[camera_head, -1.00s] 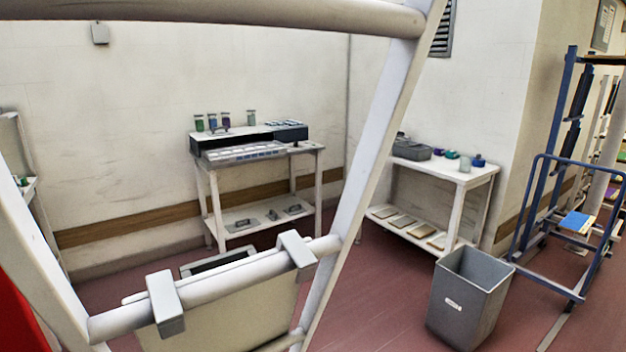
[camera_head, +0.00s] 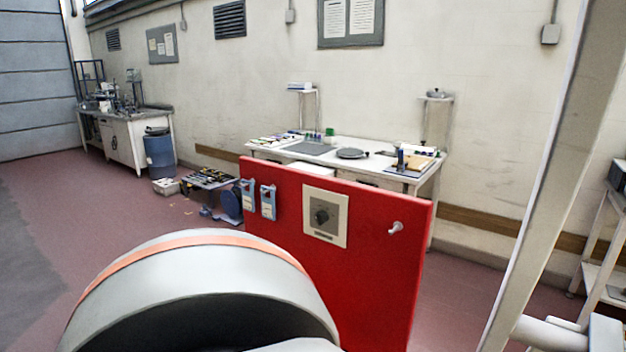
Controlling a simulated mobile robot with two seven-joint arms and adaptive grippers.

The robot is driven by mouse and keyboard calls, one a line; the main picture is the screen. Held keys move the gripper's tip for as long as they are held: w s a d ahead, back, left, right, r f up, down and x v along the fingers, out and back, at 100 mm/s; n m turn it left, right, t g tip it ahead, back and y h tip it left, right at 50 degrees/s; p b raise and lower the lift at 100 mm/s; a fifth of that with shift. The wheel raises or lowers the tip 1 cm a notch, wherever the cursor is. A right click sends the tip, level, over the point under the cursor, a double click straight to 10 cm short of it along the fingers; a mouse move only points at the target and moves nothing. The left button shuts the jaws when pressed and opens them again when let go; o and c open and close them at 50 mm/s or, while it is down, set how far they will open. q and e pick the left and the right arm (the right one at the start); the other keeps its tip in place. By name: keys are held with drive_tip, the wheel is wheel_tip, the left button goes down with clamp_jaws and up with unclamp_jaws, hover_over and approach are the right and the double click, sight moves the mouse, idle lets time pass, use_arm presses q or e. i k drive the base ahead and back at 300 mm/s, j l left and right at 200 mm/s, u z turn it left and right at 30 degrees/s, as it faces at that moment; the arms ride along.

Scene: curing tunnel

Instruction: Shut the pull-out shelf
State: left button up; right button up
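No pull-out shelf can be made out in this head view. A rounded grey part of my arm with an orange band fills the bottom centre. Neither gripper is in view.
A white workbench (camera_head: 400,177) stands against the wall behind the red panel. Another bench (camera_head: 122,140), a blue drum (camera_head: 160,156) and a low stand of tools (camera_head: 210,180) are at the far left. The floor (camera_head: 110,230) at left is clear.

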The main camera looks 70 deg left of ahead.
sight(323, 170)
drive_tip(key=k+j+u, duration=0.3)
drive_tip(key=j, duration=1.05)
drive_tip(key=k+j+u, duration=0.25)
drive_tip(key=j, duration=1.15)
drive_tip(key=j+u, duration=0.3)
drive_tip(key=j, duration=1.1)
drive_tip(key=i+j+u, duration=0.25)
drive_tip(key=j, duration=1.15)
drive_tip(key=i+j+z, duration=0.4)
drive_tip(key=i+j, duration=0.75)
drive_tip(key=j, duration=0.1)
